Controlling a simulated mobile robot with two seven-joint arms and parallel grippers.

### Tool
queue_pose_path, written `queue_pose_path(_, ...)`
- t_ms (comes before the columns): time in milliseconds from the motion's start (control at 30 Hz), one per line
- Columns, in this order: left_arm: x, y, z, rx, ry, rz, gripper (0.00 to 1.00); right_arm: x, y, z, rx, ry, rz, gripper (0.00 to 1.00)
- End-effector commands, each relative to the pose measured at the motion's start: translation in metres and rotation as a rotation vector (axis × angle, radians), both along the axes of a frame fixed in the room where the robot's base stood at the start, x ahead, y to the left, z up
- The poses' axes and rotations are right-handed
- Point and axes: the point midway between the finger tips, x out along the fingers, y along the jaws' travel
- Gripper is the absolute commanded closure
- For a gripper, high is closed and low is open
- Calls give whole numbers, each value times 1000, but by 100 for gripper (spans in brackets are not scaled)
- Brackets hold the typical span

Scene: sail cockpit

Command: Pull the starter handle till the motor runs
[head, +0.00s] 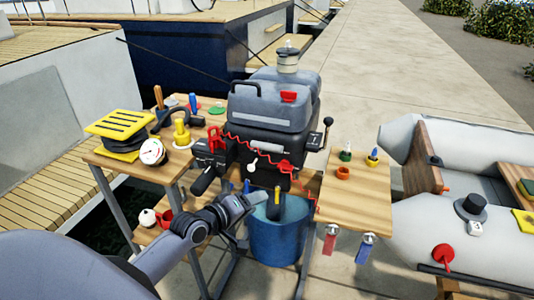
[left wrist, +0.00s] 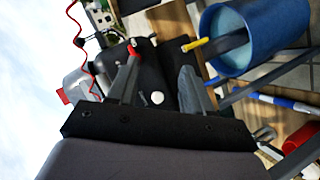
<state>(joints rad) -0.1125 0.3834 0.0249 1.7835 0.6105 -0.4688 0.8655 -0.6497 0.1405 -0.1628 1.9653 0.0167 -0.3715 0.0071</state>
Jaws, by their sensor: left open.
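The outboard motor (head: 275,105) has a grey cowl over a dark body and hangs between two wooden tables. A pale grey bar (head: 265,145) on its front looks like the starter handle, though I cannot be sure. A small white knob (head: 252,163) sits just below it; a white round part (left wrist: 157,97) shows between my fingers in the left wrist view. My left gripper (head: 246,199) is open and empty, below and in front of the motor's face. Its two fingers (left wrist: 161,62) stand apart, pointing toward the dark motor body. My right gripper is not in view.
A blue bucket (head: 285,240) of water stands under the motor. The left table (head: 180,165) holds yellow-topped and other small items; the right table (head: 355,205) holds small coloured pieces. A grey dinghy (head: 470,235) lies at right.

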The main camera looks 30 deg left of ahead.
Motion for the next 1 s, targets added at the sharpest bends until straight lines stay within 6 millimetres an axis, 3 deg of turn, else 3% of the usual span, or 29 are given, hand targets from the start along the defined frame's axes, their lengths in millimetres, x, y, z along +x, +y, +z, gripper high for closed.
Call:
queue_pose_path(33,20,15,18,-108,-28,42,50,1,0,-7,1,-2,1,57)
queue_pose_path(100,38,30,43,-253,-50,86,50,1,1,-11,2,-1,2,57)
queue_pose_path(300,63,54,88,-510,-86,142,50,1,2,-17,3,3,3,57)
queue_pose_path(467,71,56,95,-551,-90,148,50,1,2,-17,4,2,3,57)
queue_pose_path(1000,129,46,83,-546,-90,146,50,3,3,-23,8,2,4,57)
